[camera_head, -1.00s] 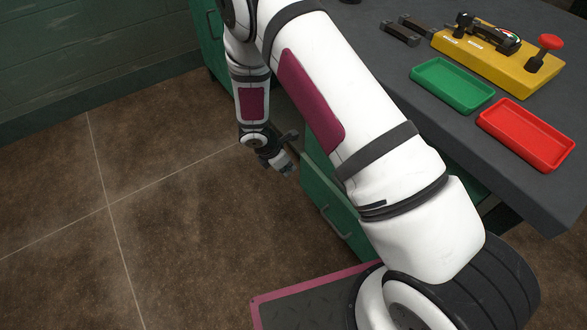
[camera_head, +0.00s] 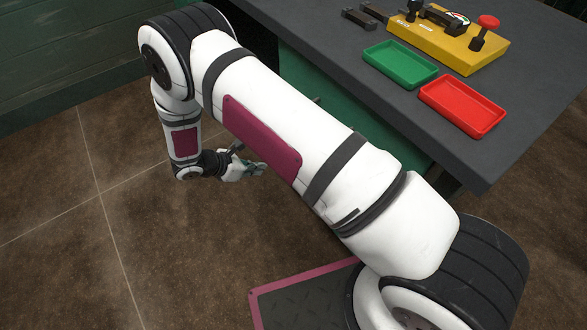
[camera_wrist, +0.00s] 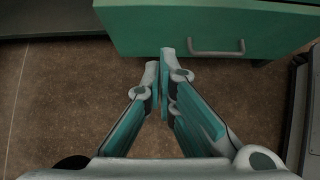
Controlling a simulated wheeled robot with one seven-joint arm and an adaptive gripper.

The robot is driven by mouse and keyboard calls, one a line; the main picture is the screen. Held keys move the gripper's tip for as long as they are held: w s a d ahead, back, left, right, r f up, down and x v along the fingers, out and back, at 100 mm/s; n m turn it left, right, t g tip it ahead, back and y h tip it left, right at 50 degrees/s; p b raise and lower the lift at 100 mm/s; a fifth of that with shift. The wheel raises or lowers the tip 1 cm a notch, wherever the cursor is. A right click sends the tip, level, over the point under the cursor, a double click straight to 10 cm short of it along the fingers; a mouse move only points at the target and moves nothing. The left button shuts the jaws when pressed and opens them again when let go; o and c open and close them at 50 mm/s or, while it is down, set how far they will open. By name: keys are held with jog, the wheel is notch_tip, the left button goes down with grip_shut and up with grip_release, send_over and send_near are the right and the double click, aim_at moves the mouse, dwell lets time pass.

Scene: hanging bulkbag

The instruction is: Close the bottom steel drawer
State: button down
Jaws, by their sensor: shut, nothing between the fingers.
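A green steel drawer front (camera_wrist: 165,30) spans the top of the wrist view, with a grey bar handle (camera_wrist: 217,48) on it. The wrist view does not show how far the drawer stands out. In the head view my gripper (camera_head: 250,172) hangs low beside the bench, over the floor. My arm hides the drawer there.
A dark bench top (camera_head: 340,55) over a green cabinet (camera_head: 315,85) carries a green tray (camera_head: 400,65), a red tray (camera_head: 462,106) and a yellow fixture (camera_head: 440,38). Brown tiled floor (camera_head: 80,240) is clear at left. A green wall (camera_head: 70,45) stands behind.

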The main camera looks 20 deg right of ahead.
jog(key=d+r+b+x, duration=0.2)
jog(key=b+x, duration=0.2)
jog(key=x, duration=0.8)
jog(key=shift+w+d+f, duration=0.2)
jog(key=shift+w+f, duration=0.05)
jog(key=shift+w, duration=0.1)
jog(key=shift+d, duration=0.15)
jog(key=shift+w+d, duration=0.2)
jog(key=shift+d, duration=0.35)
jog(key=shift+w+d, duration=0.2)
jog(key=shift+d, duration=0.35)
jog(key=shift+a+b, duration=0.1)
jog(key=shift+b, duration=0.2)
